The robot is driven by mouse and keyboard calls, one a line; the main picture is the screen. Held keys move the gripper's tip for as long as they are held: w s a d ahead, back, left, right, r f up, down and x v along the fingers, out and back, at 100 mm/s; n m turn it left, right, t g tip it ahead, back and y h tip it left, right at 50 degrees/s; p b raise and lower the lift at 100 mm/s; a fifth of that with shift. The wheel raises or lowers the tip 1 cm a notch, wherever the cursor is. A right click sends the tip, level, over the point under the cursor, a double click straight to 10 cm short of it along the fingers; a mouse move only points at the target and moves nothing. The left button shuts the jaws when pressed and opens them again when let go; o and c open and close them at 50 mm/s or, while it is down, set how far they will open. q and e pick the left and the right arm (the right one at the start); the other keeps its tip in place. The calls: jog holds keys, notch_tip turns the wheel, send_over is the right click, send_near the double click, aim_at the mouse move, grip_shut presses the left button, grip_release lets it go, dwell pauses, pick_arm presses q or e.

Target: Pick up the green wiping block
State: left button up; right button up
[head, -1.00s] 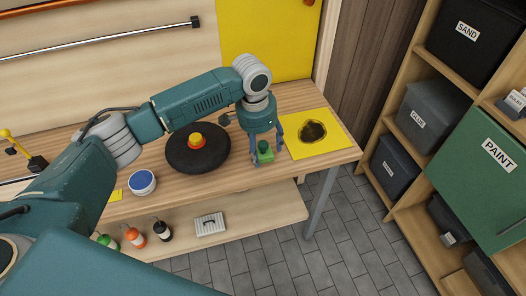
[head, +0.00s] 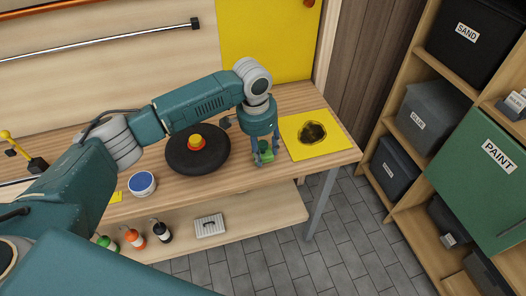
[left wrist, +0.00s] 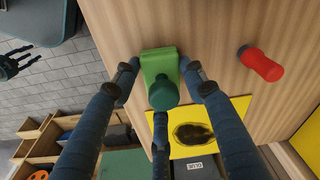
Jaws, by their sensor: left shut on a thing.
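The green wiping block (head: 266,155) is on the wooden workbench (head: 300,175) near its front edge, left of the yellow sheet. My left gripper (head: 263,150) points down over it, with fingers on its sides. In the left wrist view the block (left wrist: 158,62) has a flat base and a round knob (left wrist: 163,95). The fingers of my left gripper (left wrist: 160,85) are shut around the knob. Whether the block's base touches the bench is hard to tell. My right gripper does not show clearly in the head view; a dark hand (left wrist: 18,60) shows at the left of the left wrist view.
A yellow sheet (head: 331,148) with a dark stain lies to the right. A black disc (head: 187,160) with a red and yellow knob lies to the left, then a blue-topped tin (head: 142,182). A red-handled object (left wrist: 260,63) shows in the left wrist view. Shelves (head: 405,150) stand at right.

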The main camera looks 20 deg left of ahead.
aim_at(263, 144)
pick_arm(q)
notch_tip(263, 144, up, 20)
jog(key=b, duration=0.1)
jog(key=shift+f, duration=0.25)
jog(key=shift+o, duration=1.3)
jog(key=shift+s, duration=0.1)
jog(key=shift+c, duration=0.6)
